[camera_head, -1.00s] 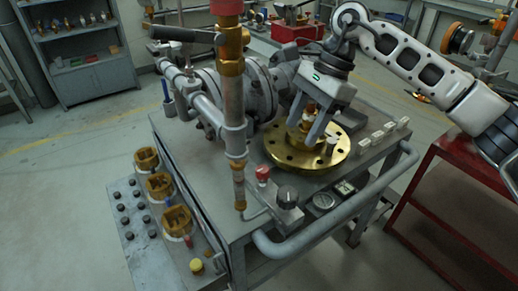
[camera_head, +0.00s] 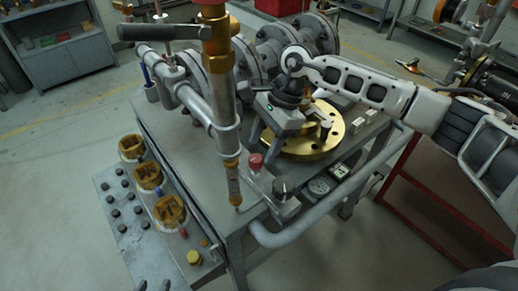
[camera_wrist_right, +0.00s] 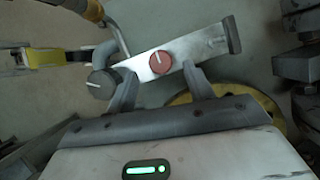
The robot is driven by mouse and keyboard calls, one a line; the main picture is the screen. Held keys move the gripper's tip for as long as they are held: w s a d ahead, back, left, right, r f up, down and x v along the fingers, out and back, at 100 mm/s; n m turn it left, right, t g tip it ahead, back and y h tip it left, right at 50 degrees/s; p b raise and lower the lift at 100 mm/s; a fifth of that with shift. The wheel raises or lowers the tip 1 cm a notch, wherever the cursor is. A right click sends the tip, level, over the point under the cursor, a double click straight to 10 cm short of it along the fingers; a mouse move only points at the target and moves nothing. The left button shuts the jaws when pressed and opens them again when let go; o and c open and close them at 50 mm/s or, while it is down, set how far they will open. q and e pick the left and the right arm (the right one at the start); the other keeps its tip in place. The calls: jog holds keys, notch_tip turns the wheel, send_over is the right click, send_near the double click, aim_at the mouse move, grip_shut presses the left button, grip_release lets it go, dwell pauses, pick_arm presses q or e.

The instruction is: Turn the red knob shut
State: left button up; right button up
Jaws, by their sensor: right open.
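The red knob (camera_head: 255,162) stands upright on a grey block at the near edge of the cart, beside a black knob (camera_head: 283,188). In the right wrist view the red knob (camera_wrist_right: 160,62) shows a white line on its face and lies beyond the fingertips, between their lines. My right gripper (camera_head: 264,140) is open and empty, above and behind the red knob, apart from it. Its fingers (camera_wrist_right: 160,76) also show in the wrist view. Two small dark tips at the bottom edge look like my left gripper (camera_head: 152,286); the rest is out of frame.
A vertical copper-and-grey pipe (camera_head: 226,120) rises just left of the red knob. A gold flange (camera_head: 318,145) lies behind. A tubular rail (camera_head: 310,218) runs along the cart's front. A valve box (camera_head: 128,235) stands left.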

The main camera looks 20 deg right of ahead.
aim_at(257, 157)
jog(key=shift+x, duration=1.2)
jog(key=shift+a+f, duration=0.2)
jog(key=shift+f, duration=0.25)
jog(key=c, duration=1)
jog(key=shift+o, duration=0.2)
